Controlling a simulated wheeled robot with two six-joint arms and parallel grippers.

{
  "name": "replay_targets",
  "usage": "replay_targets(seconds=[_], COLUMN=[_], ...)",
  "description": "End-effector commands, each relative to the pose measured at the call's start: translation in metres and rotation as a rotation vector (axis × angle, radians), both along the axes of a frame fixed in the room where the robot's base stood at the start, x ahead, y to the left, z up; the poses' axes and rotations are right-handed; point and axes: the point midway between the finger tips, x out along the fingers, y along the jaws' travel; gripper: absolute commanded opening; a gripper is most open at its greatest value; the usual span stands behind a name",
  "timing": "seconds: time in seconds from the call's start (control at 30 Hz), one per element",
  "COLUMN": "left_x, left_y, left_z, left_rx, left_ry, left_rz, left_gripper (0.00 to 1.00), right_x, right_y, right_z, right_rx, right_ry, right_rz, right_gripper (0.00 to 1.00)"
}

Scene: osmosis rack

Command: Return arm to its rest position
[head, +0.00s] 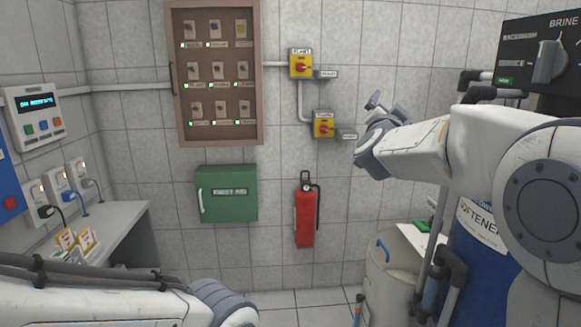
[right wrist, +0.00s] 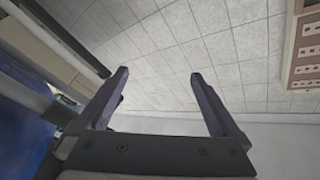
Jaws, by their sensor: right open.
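My right arm comes in from the right of the head view, raised in front of the tiled back wall. Its gripper (head: 384,108) shows small and partly turned away at the end of the wrist. In the right wrist view the two dark fingers of the right gripper (right wrist: 160,82) stand wide apart with nothing between them. My left arm (head: 120,300) lies low along the bottom left of the head view. Its gripper cannot be made out there.
Near the right arm are yellow switches (head: 324,125), a blue softener tank (head: 478,250) and a brine control box (head: 530,50). A cabinet (head: 258,75), green first aid box (head: 227,195) and red extinguisher (head: 305,217) are on the wall. A grey bench (head: 125,225) stands left.

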Motion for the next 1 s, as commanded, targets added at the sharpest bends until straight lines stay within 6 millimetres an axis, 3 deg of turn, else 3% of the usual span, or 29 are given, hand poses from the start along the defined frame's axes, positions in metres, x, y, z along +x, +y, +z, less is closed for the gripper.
replay_targets(seconds=[0.03,0.13,0.23,0.4,0.5,0.6,0.8,0.93,1.0], left_x=[0.000,0.000,0.000,0.000,0.000,0.000,0.000,0.000,0.000], left_y=[0.000,0.000,0.000,0.000,0.000,0.000,0.000,0.000,0.000], left_z=[0.000,0.000,0.000,0.000,0.000,0.000,0.000,0.000,0.000], left_rx=[0.000,0.000,0.000,0.000,0.000,0.000,0.000,0.000,0.000], left_ry=[0.000,0.000,0.000,0.000,0.000,0.000,0.000,0.000,0.000], left_rz=[0.000,0.000,0.000,0.000,0.000,0.000,0.000,0.000,0.000], left_gripper=[0.50,0.50,0.50,0.50,0.50,0.50,0.50,0.50,0.50], right_x=[0.001,-0.009,-0.035,-0.106,-0.150,-0.188,-0.255,-0.296,-0.302], right_y=[0.012,0.034,0.050,0.063,0.063,0.061,0.054,0.048,0.065], right_z=[-0.036,-0.109,-0.181,-0.286,-0.328,-0.357,-0.395,-0.412,-0.406], right_rx=[-0.044,-0.115,-0.168,-0.228,-0.249,-0.262,-0.283,-0.291,-0.332], right_ry=[0.116,0.345,0.570,0.935,1.107,1.243,1.465,1.595,1.601], right_rz=[0.075,0.217,0.337,0.499,0.564,0.610,0.679,0.712,0.760], right_gripper=[1.00,1.00,1.00,1.00,1.00,1.00,1.00,1.00,1.00])
